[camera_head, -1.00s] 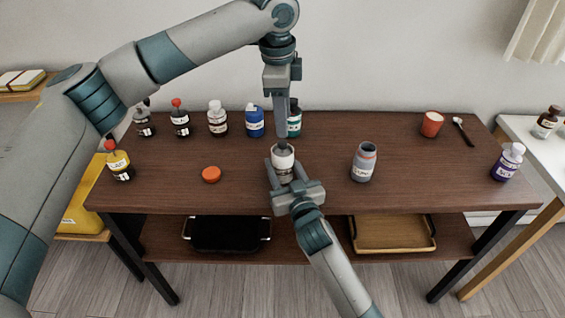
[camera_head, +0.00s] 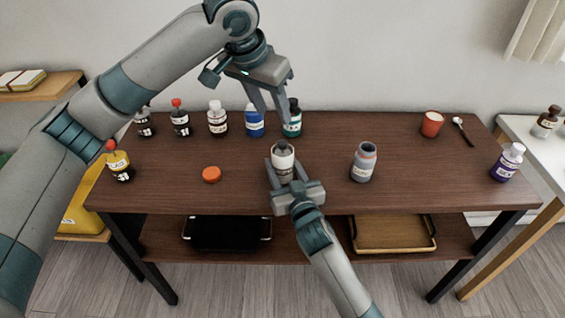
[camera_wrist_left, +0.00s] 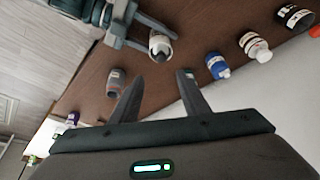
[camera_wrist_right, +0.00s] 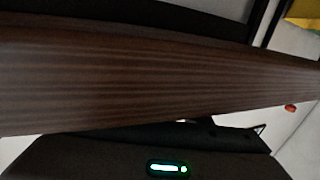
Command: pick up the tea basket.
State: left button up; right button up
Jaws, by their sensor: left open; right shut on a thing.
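I cannot make out a thing that is clearly a tea basket. My right gripper (camera_head: 283,183) is shut around a white-and-grey bottle with a dark top (camera_head: 283,164), upright at the middle of the brown table. The same bottle shows in the left wrist view (camera_wrist_left: 160,45). My left gripper (camera_head: 274,113) is open and empty, tilted, above the table's back, with its fingers in front of the blue bottle (camera_head: 254,122) and green bottle (camera_head: 292,124). The right wrist view shows mostly the table edge (camera_wrist_right: 150,80); its fingers are hidden.
An open grey bottle (camera_head: 363,163) stands right of the held one. An orange lid (camera_head: 211,174) lies to the left. Several bottles line the back left. A red cup (camera_head: 432,124) and spoon (camera_head: 462,130) are back right. A black tray (camera_head: 227,234) and wooden tray (camera_head: 392,234) lie below.

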dwell(0.3)
pick_arm(q)
send_over(283, 141)
jog(key=s+a, duration=0.1)
jog(key=s, duration=0.1)
jog(key=shift+f, duration=3.15)
jog(key=shift+s, duration=0.2)
jog(key=shift+a+x, duration=0.15)
jog(key=shift+x, duration=1.15)
jog(key=shift+a+x, duration=0.15)
jog(key=shift+x, duration=1.15)
jog(key=shift+f, duration=0.1)
grip_shut()
